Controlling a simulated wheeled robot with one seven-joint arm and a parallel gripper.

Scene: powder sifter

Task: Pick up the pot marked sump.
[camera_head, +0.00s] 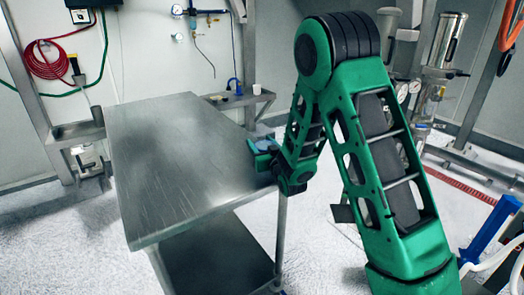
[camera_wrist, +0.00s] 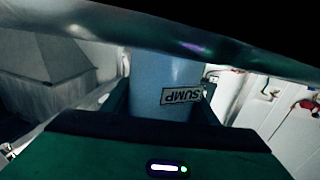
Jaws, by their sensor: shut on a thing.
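The blue pot marked SUMP (camera_wrist: 145,72) stands between the fingers of my gripper (camera_wrist: 163,112) in the wrist view. Its white label reads upside down there. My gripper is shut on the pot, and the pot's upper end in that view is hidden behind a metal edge. In the head view my gripper (camera_head: 264,156) is at the right edge of the steel table (camera_head: 170,150). Only a small patch of blue shows between its green parts there. I cannot tell whether the pot touches the table.
The table top is bare, with a lower shelf (camera_head: 215,255) under it. A narrow ledge (camera_head: 240,100) behind it bears a small white cup (camera_head: 256,89). Steel equipment with gauges (camera_head: 420,105) stands at the back right. A blue stand (camera_head: 490,230) is at the lower right.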

